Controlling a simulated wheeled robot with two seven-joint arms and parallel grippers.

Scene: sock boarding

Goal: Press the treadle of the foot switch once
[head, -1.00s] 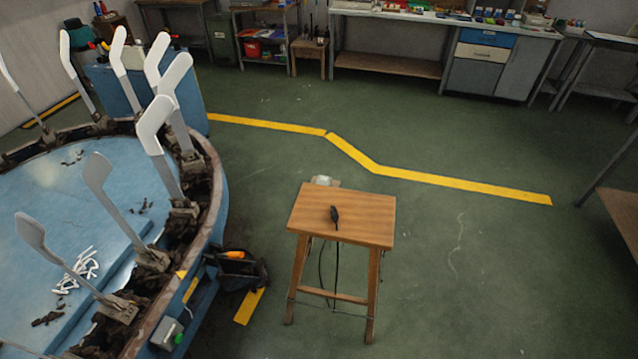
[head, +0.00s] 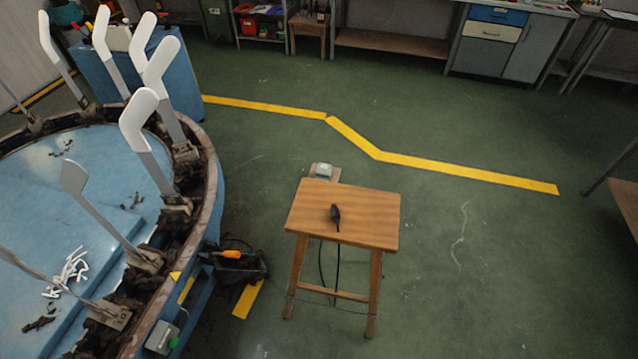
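A small black device (head: 336,216) with a dark cable sits on top of a wooden stool (head: 300,215). The cable hangs down under the stool seat. A small pale grey box (head: 322,171) lies on the floor just behind the stool, partly hidden by the seat; it looks like it rests on a brownish plate. I cannot tell for sure which of these is the foot switch, and no treadle is clear at this size. Neither of my grippers is in the head view.
A round blue machine (head: 212,185) with upright white sock-shaped boards (head: 139,118) fills the left. A black tool bag (head: 236,265) with an orange handle is beside it. Yellow tape (head: 470,176) crosses the green floor. Benches stand at the back. Floor right of the stool is clear.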

